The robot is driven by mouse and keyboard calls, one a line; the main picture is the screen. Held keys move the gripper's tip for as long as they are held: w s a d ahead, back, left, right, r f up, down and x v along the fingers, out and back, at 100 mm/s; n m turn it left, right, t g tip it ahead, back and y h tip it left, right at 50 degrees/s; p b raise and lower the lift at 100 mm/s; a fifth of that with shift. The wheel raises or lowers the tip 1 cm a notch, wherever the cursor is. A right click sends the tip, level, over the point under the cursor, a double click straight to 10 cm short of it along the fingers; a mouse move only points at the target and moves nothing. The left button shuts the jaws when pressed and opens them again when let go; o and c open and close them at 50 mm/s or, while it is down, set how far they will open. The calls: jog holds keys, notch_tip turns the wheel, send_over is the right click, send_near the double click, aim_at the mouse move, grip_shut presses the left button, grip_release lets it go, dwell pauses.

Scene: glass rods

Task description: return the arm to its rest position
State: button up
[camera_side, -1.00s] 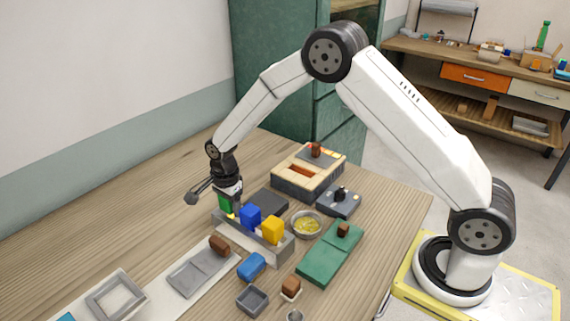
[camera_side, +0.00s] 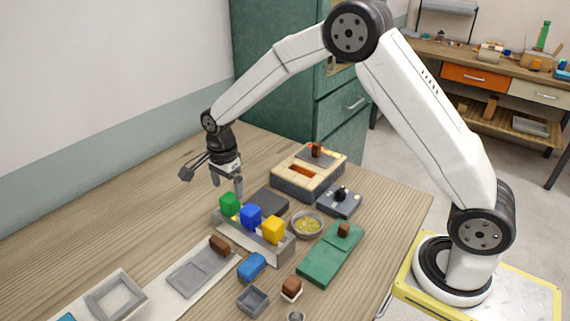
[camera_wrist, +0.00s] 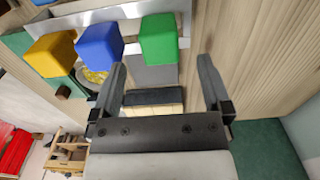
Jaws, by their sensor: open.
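My gripper (camera_side: 228,186) is open and empty, raised above the far left end of the grey rack. Its fingers point down, just above the green block (camera_side: 229,204). The green block stands in the rack (camera_side: 262,250) beside the blue block (camera_side: 250,217) and the yellow block (camera_side: 273,230). In the wrist view, my two fingers (camera_wrist: 162,85) are spread wide with nothing between them. The green block (camera_wrist: 158,38), blue block (camera_wrist: 99,46) and yellow block (camera_wrist: 50,54) show beyond and to the left of the fingers.
Near the rack are a bowl with yellow contents (camera_side: 307,224), a green board (camera_side: 329,254), a wood-topped box (camera_side: 307,177), a small dark device (camera_side: 340,201) and a blue piece (camera_side: 251,266). A grey frame (camera_side: 115,297) lies front left. The table's back left is clear.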

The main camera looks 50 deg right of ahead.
jog(key=shift+r, duration=0.6)
jog(key=shift+s, duration=0.1)
jog(key=shift+s+d+r+n, duration=0.2)
jog(key=shift+s+n, duration=0.2)
jog(key=shift+n, duration=0.1)
jog(key=s+d+n+t, duration=0.1)
jog(key=s+d+n, duration=0.1)
jog(key=s+n, duration=0.6)
jog(key=s+d+r+n+t, duration=0.1)
jog(key=s+d+n, duration=0.1)
jog(key=s+n, duration=0.7)
jog(key=s, duration=0.4)
jog(key=shift+r+t, duration=0.25)
jog(key=shift+t, duration=0.05)
jog(key=shift+w+d, duration=0.1)
jog(key=shift+c, duration=0.2)
